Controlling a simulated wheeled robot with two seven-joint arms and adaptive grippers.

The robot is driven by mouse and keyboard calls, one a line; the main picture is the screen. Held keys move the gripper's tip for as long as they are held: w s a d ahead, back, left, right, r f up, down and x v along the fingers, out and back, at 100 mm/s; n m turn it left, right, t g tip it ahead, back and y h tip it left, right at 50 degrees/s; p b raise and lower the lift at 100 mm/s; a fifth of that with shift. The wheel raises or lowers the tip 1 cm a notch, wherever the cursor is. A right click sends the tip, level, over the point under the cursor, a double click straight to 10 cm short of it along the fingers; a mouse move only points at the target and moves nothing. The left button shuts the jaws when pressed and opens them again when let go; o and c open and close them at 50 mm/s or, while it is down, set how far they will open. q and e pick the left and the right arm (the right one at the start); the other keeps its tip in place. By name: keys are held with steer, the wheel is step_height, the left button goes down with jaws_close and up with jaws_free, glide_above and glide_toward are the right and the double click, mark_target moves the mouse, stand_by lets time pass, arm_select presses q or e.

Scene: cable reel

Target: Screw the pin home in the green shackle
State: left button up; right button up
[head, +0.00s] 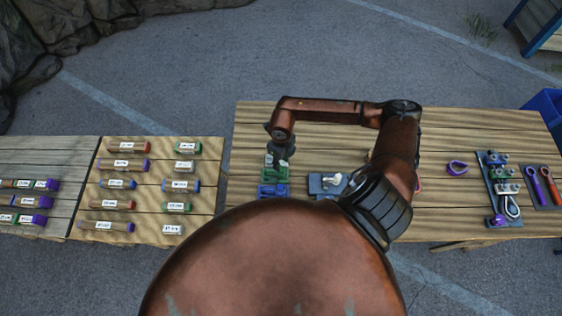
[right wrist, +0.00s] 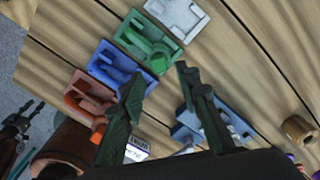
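The green shackle (right wrist: 158,58) sits in a green holder (right wrist: 133,30) in the right wrist view. In the head view the green holder (head: 270,161) shows small, partly under my right gripper (head: 281,152). My right gripper (right wrist: 160,80) is open, its two dark fingers apart with nothing between them. It is above the table, close to the green holder. I cannot make out the pin or how far it is in. A dark jointed part at the left edge of the wrist view may be my left gripper (right wrist: 18,130); its fingers are unclear.
A blue holder (right wrist: 112,65), a red holder (right wrist: 85,95) and a white holder (right wrist: 180,14) stand in line with the green one. A blue-grey tray (right wrist: 187,133) is beside the fingers. Labelled tubes (head: 120,184) lie left; a tool board (head: 492,160) is right.

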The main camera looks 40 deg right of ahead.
steer(key=shift+f, duration=0.15)
steer(key=shift+w+a+f+b, duration=0.1)
steer(key=shift+w+f+b, duration=0.05)
steer(key=shift+f+b, duration=2.1)
jaws_close()
